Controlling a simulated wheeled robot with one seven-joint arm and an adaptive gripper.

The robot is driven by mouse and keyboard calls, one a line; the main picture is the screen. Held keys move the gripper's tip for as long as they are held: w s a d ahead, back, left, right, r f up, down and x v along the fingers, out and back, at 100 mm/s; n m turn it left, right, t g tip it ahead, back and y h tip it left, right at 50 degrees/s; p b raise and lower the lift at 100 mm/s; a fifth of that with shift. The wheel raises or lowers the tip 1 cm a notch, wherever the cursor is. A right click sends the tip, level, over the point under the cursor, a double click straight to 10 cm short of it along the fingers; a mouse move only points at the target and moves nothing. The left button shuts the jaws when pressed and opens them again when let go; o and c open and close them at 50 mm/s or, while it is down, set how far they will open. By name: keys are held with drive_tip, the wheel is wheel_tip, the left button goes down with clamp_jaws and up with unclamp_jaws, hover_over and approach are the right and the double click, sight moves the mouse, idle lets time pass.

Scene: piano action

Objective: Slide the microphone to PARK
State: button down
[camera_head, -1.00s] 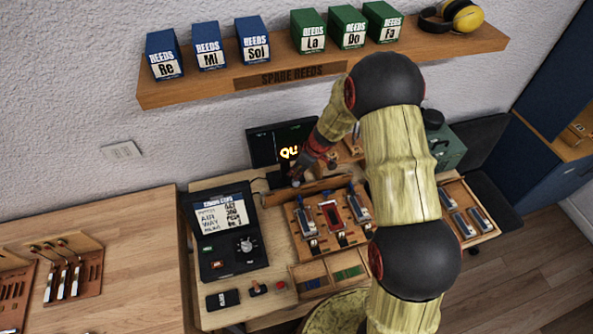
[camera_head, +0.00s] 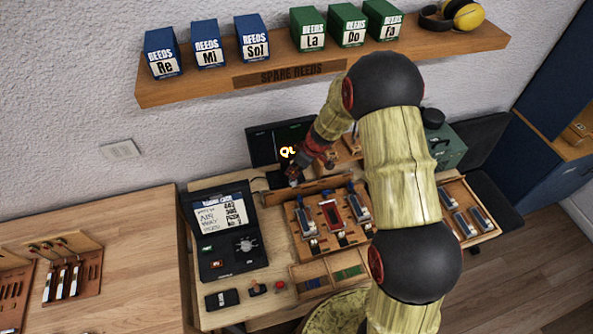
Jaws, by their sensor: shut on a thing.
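My gripper (camera_head: 293,176) is at the left end of a wooden rail (camera_head: 325,187), in front of a dark monitor (camera_head: 291,143) at the back of the workbench. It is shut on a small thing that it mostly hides. This is where the microphone seems to be, but its shape cannot be made out. No PARK mark can be read in this view.
A dark case (camera_head: 226,228) with a written card stands left of the rail. A wooden rack (camera_head: 328,221) with reed blocks lies in front. A shelf (camera_head: 330,67) with blue and green boxes hangs above. A green box (camera_head: 444,146) stands right of my arm.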

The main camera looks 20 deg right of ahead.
drive_tip(key=a+b, duration=0.4)
drive_tip(key=a, duration=0.6)
drive_tip(key=shift+b, duration=0.3)
drive_tip(key=c, duration=1.8)
unclamp_jaws()
drive_tip(key=shift+a, duration=0.15)
drive_tip(key=shift+c, duration=0.2)
drive_tip(key=shift+o, duration=0.6)
drive_tip(key=shift+o, duration=0.2)
drive_tip(key=v, duration=1.2)
